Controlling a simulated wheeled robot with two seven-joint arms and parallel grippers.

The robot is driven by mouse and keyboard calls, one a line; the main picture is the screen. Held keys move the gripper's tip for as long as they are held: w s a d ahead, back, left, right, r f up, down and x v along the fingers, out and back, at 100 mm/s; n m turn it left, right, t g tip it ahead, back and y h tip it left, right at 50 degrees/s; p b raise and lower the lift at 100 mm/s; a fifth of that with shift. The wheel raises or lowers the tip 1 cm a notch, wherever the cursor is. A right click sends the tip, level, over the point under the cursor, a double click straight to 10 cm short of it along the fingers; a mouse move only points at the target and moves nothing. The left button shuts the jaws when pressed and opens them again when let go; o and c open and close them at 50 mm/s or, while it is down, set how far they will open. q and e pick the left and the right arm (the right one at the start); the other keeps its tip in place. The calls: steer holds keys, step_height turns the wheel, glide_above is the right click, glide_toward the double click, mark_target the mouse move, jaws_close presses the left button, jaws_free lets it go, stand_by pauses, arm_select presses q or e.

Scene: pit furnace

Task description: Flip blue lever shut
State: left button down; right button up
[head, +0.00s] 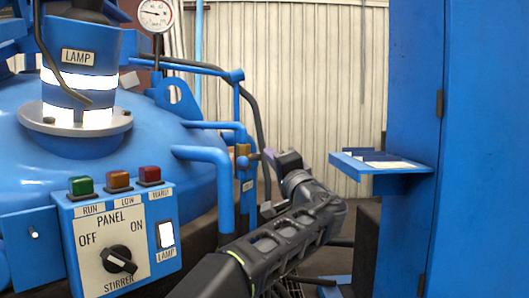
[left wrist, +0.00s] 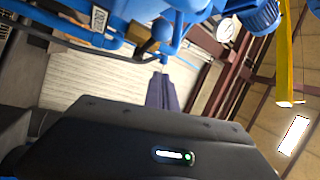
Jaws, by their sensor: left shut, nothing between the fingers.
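A brass valve (head: 242,158) sits on the blue pipework beside the furnace in the head view. It also shows in the left wrist view (left wrist: 148,44). A small blue lever (left wrist: 172,44) sticks out from beside the valve in the left wrist view; in the head view it is small and hard to make out. My left gripper (head: 268,155) is just right of the valve, its fingers pointing at it. In the left wrist view the fingers (left wrist: 161,78) are together and empty, their tips close to the lever's end; I cannot tell if they touch. My right gripper is out of view.
A control panel (head: 110,225) with lamps and a stirrer knob (head: 119,260) stands at the lower left. A gauge (head: 155,15) is above. Thick blue pipes (head: 222,185) run left of the valve. A blue shelf (head: 385,168) and cabinet (head: 480,150) stand right.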

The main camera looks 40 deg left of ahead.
arm_select(q)
steer(key=s+d+f, duration=0.1)
steer(key=d+f, duration=0.3)
steer(key=d, duration=0.1)
steer(key=shift+f, duration=0.25)
steer(key=shift+s, duration=0.1)
